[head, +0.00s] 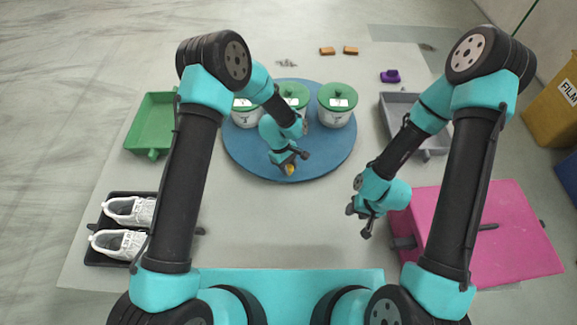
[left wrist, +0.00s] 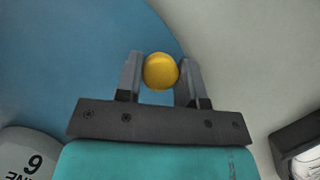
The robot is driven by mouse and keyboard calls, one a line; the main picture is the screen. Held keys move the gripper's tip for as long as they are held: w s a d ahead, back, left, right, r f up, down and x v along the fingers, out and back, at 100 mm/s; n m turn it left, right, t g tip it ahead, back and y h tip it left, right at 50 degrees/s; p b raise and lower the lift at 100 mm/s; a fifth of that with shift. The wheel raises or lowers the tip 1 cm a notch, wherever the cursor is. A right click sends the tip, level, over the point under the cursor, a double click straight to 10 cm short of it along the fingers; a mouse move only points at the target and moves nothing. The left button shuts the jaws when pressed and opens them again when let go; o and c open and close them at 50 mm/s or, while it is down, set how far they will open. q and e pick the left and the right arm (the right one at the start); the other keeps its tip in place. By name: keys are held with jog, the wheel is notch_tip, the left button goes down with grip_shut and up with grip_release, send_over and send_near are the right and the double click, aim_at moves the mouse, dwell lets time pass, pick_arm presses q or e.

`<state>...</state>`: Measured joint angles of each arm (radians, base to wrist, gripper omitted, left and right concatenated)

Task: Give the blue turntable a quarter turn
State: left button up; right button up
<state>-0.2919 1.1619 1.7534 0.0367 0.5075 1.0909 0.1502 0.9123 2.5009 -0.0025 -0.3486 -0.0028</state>
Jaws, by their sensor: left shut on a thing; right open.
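The blue turntable (head: 335,158) is a round disc in the middle of the table in the head view; it also fills the left of the left wrist view (left wrist: 70,65). A yellow round knob (left wrist: 161,70) sits near its front edge. My left gripper (head: 289,163) is shut on the knob, with one finger on each side in the left wrist view. Several white pots with green lids (head: 337,104) stand on the far half of the turntable. My right gripper (head: 361,216) is open and empty, to the right of the turntable, above the table near the pink box.
A green tray (head: 150,118) stands at the left, and a black tray with white shoes (head: 128,212) at the front left. A grey tray (head: 432,140) and a pink box (head: 490,235) are at the right. A purple item (head: 390,76) and orange blocks (head: 350,50) lie behind.

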pick_arm(q)
grip_shut()
jog(key=shift+d, duration=0.1)
